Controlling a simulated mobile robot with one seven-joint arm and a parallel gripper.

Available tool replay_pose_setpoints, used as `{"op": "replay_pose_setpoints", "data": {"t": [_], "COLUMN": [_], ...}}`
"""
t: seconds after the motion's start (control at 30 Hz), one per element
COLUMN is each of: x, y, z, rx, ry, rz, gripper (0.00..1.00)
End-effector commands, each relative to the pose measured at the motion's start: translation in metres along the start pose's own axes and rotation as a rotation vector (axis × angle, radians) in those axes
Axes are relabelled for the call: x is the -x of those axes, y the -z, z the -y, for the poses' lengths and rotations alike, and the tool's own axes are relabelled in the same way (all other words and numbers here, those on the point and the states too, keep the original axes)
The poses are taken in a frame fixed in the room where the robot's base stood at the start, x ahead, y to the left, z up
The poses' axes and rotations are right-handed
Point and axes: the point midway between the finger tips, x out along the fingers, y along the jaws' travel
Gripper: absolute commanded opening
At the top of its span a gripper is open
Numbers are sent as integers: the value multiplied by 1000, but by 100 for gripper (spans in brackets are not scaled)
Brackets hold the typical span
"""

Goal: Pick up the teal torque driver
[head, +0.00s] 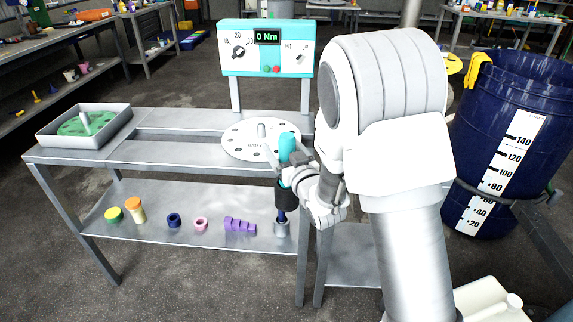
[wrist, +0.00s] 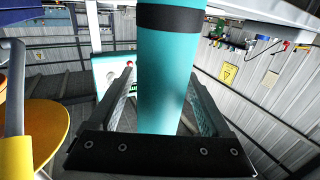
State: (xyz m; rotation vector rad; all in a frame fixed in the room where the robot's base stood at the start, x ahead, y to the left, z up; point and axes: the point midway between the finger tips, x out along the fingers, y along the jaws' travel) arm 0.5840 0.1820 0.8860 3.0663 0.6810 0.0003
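The teal torque driver (head: 287,147) is upright in the head view, with a teal upper part, a dark lower body and a narrow blue tip. The tip lines up with a grey metal cup (head: 282,229); I cannot tell if it stands in it. My gripper (head: 291,171) is around the driver from the right, at the lower end of the teal part. In the wrist view the teal cylinder (wrist: 168,75), with a black band, fills the space between the two fingers (wrist: 163,85), which lie close against its sides. My arm hides part of the area behind.
The grey bench (head: 150,155) carries a white round plate (head: 245,140), a tray (head: 50,138) and a teal display panel (head: 268,48) reading 0 Nm. Its lower shelf holds several small coloured parts, including purple steps (head: 238,225). A blue barrel (head: 500,130) stands right.

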Motion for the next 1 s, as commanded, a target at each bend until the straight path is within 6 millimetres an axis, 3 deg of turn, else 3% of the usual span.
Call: {"op": "replay_pose_setpoints", "data": {"t": [0.07,0.43,0.77,1.0], "x": [0,0,-1,-1], "y": [0,0,4,42], "z": [0,0,0,0], "rx": [0,0,0,0], "ry": [0,0,0,0], "rz": [0,0,-5,-10], "gripper": [65,0,0,0]}}
